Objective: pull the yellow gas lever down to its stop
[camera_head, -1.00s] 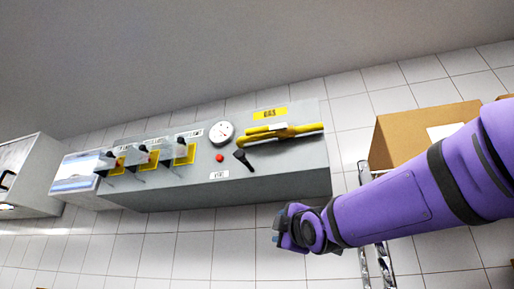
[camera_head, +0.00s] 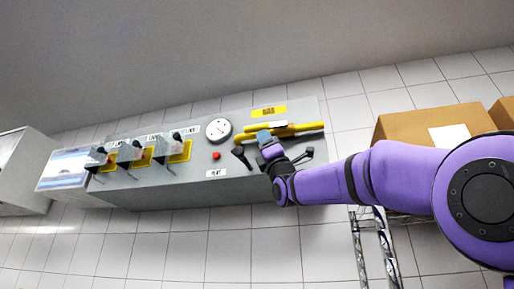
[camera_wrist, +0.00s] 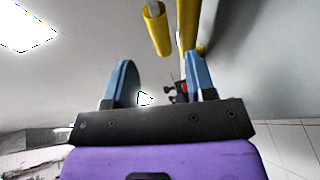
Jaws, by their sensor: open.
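The yellow gas lever (camera_head: 300,127) lies along a yellow pipe on the grey panel, below the yellow label, and is still roughly level. Two yellow bars show at the top of the wrist view; the nearer one (camera_wrist: 157,32) has a rounded end, and I cannot tell for certain which is the lever. The bars lie beyond the fingertips, and contact is not visible.
The panel (camera_head: 245,185) also carries a round gauge (camera_head: 218,130), a red button (camera_head: 216,156), a black handle (camera_head: 240,154) close left of my gripper, and several switches farther left.

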